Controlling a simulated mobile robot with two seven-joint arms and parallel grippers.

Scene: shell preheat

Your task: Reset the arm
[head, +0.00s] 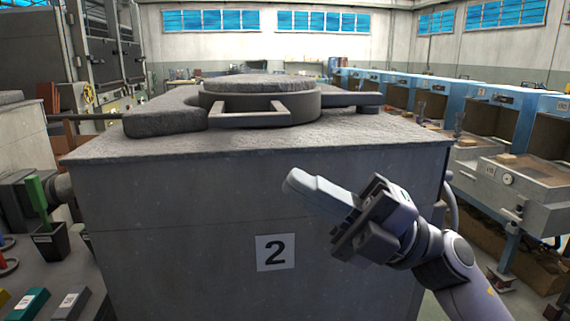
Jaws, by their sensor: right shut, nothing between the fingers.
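My right gripper (318,190) is in front of the right part of a large grey furnace block (190,240). It is shut and empty, with its fingers pointing up and left. My right arm comes in from the lower right. The furnace carries a white label with the number 2 (275,252). On its rough top sits a round lid (262,84) in a ring, with a flat handle frame (250,116) at the front. The gripper is below the top edge, and I cannot tell its gap to the front face. My left gripper is not in view.
A row of blue machines (490,110) stands along the right. At the lower left, a dark cup (50,244) holds a green-handled tool (37,195), near a teal block (28,304) and a grey block (71,303). A thin bar (95,117) sticks out left of the furnace top.

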